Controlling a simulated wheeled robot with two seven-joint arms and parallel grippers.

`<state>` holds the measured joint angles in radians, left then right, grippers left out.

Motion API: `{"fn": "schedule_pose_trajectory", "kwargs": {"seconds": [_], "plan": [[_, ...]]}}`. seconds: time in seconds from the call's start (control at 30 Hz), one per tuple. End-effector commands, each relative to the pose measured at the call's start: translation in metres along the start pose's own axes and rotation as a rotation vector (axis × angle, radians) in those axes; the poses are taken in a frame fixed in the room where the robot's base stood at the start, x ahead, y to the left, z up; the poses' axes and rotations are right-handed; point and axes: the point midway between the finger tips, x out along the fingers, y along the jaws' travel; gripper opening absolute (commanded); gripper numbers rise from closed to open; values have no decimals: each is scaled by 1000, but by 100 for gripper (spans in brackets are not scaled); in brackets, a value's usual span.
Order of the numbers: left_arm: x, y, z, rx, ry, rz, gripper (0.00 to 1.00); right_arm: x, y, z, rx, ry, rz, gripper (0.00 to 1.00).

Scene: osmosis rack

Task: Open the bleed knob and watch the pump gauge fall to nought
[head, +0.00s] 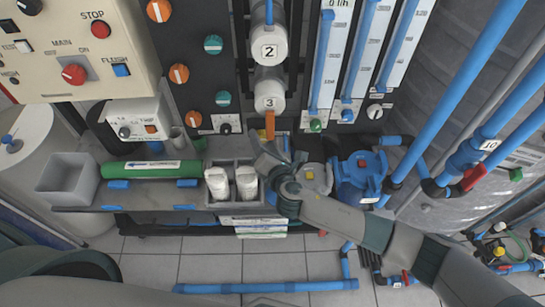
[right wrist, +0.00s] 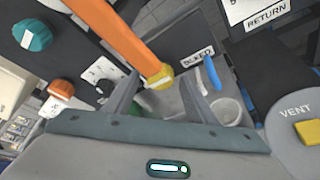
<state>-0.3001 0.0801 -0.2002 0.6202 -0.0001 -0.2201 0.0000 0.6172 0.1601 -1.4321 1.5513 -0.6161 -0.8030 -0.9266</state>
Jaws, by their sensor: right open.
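A label reading BLEED (right wrist: 197,54) shows in the right wrist view, with a small blue upright piece (right wrist: 212,74) beside it. I cannot tell whether that piece is the bleed knob. My right gripper (right wrist: 158,92) is open, its fingers apart on either side of the yellow collar (right wrist: 160,77) at the lower end of an orange pipe (right wrist: 127,40); contact cannot be told. In the head view my right gripper (head: 270,158) is below the cylinder marked 3 (head: 269,95) and partly covers this spot. I cannot make out a pump gauge. My left gripper is not in view.
A blue pump-like body (head: 362,180) with blue pipes stands to the right. A lid marked VENT with a yellow knob (right wrist: 308,131) is close to the right gripper.

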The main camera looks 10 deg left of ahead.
Motion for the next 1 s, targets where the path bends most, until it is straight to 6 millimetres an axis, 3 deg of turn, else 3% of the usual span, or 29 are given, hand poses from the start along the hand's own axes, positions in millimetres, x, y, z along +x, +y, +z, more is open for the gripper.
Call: {"fn": "schedule_pose_trajectory", "kwargs": {"seconds": [0.37, 1.0], "plan": [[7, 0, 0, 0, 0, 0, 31, -35, -2, -1, 2, 1, 0, 51], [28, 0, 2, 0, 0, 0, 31, -145, -2, -2, 2, 1, -1, 51]]}}
